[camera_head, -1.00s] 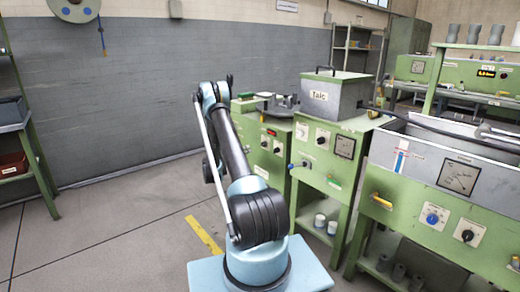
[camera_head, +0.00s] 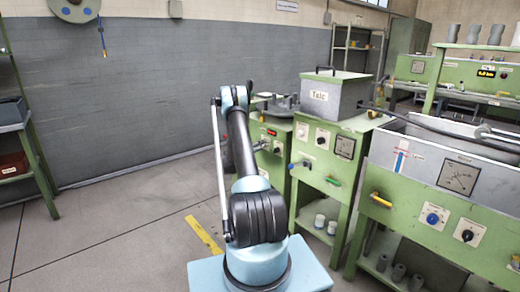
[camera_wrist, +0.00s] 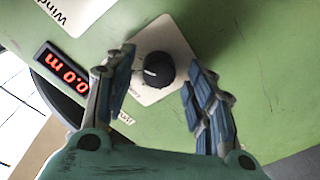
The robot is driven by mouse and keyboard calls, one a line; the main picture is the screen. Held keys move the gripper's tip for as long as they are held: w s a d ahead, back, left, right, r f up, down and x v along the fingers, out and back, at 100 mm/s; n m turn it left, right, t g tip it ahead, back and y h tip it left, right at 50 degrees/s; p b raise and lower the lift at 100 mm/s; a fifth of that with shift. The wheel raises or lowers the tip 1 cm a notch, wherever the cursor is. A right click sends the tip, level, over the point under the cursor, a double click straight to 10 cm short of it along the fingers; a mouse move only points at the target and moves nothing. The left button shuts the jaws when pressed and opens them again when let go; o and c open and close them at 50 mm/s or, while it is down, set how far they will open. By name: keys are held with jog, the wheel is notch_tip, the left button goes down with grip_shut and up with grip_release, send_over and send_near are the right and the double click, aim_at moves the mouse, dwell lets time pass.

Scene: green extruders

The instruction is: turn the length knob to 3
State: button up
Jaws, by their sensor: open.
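In the wrist view, a black round knob (camera_wrist: 157,70) with a white pointer line sits on a pale square plate (camera_wrist: 146,95) on a green panel. The plate's small lettering is too blurred to read, so I cannot tell the setting or confirm this is the length knob. My gripper (camera_wrist: 160,75) is open, with one blue-padded finger on each side of the knob. The fingers look apart from the knob. In the head view, my arm reaches the machine left of the Talc box, and my gripper is hidden there.
A red digital display (camera_wrist: 66,70) reading "0.0 m" is beside the knob. A white label (camera_wrist: 68,12) is above it. In the head view, the grey Talc box (camera_head: 335,98) and a machine with a water trough (camera_head: 440,165) stand to the right. Open floor lies left.

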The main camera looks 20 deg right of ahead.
jog(key=c, duration=1.1)
jog(key=shift+n, duration=0.5)
jog(key=shift+w+a+n+g, duration=0.1)
jog(key=shift+n+g, duration=0.05)
jog(key=shift+n, duration=1.5)
jog(key=shift+w+n+g, duration=0.1)
jog(key=shift+n+g, duration=0.05)
jog(key=shift+n, duration=1.5)
